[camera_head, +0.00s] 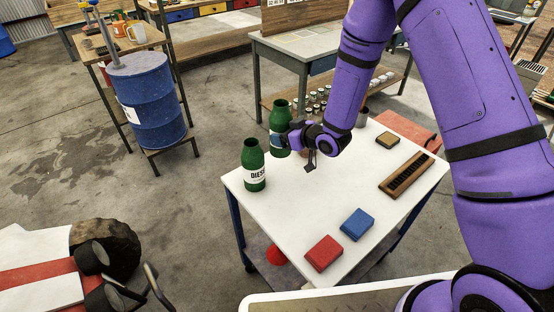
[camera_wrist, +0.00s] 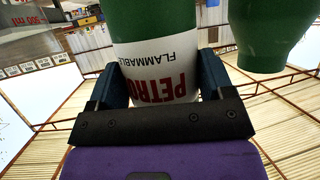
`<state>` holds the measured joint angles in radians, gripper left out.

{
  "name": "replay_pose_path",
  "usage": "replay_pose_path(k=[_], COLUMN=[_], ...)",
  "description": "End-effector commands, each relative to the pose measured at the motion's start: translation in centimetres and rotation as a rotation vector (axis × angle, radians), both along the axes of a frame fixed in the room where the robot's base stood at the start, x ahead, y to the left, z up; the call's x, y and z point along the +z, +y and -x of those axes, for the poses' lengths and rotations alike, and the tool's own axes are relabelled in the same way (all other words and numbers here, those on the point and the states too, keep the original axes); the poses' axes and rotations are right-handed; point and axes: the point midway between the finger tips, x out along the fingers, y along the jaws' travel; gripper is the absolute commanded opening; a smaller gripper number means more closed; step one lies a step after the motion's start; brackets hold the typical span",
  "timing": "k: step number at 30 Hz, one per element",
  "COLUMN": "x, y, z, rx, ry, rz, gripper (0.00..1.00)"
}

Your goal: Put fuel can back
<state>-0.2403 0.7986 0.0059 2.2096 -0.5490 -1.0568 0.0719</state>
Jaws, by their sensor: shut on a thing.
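A green can with a white label reading PETROL FLAMMABLE (camera_wrist: 150,60) is between the fingers of my gripper (camera_wrist: 158,88) in the wrist view. In the head view this green can (camera_head: 281,112) is upright at the far edge of the white table (camera_head: 300,205), with my gripper (camera_head: 283,140) shut around its lower part. I cannot tell whether its base touches the table. A second green can, labelled DIESEL (camera_head: 253,165), stands upright at the table's left corner. A green can also shows beside the held one in the wrist view (camera_wrist: 265,35).
A red block (camera_head: 323,253) and a blue block (camera_head: 357,224) lie at the front of the table. A brush (camera_head: 407,175) and a small sponge-like block (camera_head: 387,139) lie at right. A blue drum (camera_head: 150,100) stands at left. The table's middle is clear.

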Motion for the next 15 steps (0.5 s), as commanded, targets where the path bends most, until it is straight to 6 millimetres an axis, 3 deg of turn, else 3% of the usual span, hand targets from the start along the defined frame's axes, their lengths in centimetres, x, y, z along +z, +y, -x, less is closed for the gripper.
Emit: replay_pose_path(k=[6, 15], x=[-3.3, -5.0], y=[0.1, 0.1], z=[0.1, 0.0], rx=[0.002, 0.001], ry=[0.001, -0.001], rz=[0.001, 0.0], gripper=[0.41, 0.41])
